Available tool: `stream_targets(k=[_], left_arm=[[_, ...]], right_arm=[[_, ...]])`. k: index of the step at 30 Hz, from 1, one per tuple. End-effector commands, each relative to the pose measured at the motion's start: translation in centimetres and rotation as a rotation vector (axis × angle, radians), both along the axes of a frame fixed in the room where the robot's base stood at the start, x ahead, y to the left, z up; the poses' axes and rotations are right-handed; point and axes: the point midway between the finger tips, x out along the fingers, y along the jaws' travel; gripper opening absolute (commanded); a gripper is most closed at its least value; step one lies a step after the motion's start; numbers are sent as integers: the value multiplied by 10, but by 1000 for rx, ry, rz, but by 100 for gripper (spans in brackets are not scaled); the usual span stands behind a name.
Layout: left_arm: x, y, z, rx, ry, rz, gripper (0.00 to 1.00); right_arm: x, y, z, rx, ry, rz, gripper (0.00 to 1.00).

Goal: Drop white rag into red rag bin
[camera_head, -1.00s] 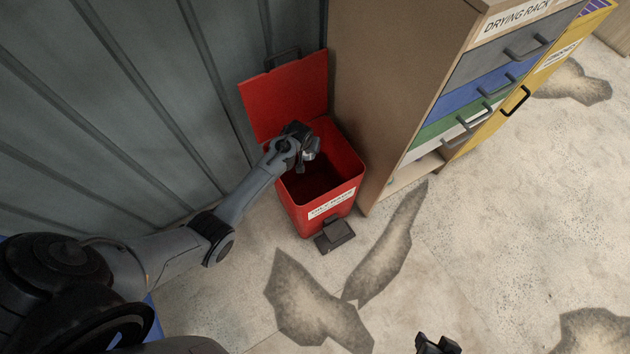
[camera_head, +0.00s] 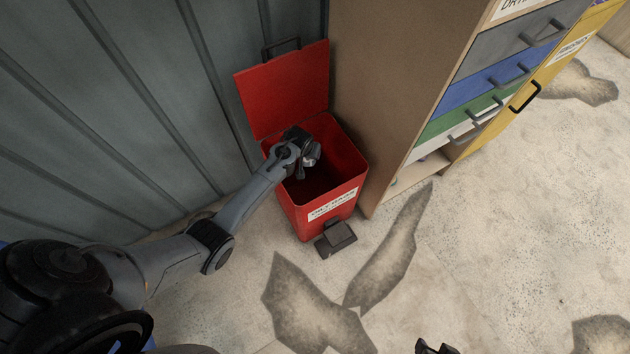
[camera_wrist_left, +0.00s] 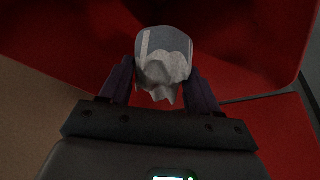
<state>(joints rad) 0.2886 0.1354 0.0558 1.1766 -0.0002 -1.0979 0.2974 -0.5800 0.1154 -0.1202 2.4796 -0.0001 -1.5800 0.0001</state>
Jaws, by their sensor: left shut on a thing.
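The red rag bin (camera_head: 318,210) stands on the floor with its lid (camera_head: 287,90) open and tipped back against the wall. My left gripper (camera_head: 303,168) is over the bin's opening. In the left wrist view my left gripper (camera_wrist_left: 160,88) is shut on the white rag (camera_wrist_left: 163,62), which looks bunched between the fingers against the red bin. The rag is hard to make out in the head view, hidden by the gripper. My right gripper (camera_head: 436,347) only just shows at the bottom edge; its jaws are not clear.
A grey corrugated wall (camera_head: 130,80) is behind. The bin's pedal (camera_head: 336,239) sticks out in front, with open stained floor beyond.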

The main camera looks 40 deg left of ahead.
Motion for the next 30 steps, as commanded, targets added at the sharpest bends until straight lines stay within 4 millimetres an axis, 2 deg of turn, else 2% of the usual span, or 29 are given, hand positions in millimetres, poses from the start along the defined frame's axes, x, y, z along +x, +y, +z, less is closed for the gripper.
stream_targets(k=[1,6,7,15,19,30], left_arm=[[0,0,0,0,-1,0,63],[0,0,0,0,-1,0,89],[0,0,0,0,-1,0,91],[0,0,1,0,0,0,91],[-2,-1,8,0,-1,0,91],[-23,-9,63,0,-1,1,91]], right_arm=[[0,0,0,0,0,0,43],[0,-1,0,-3,0,2,43],[0,-1,0,-4,-1,3,43],[0,-2,0,-9,0,5,43],[0,-2,5,-9,0,5,43],[0,-1,38,-4,-1,2,43]])
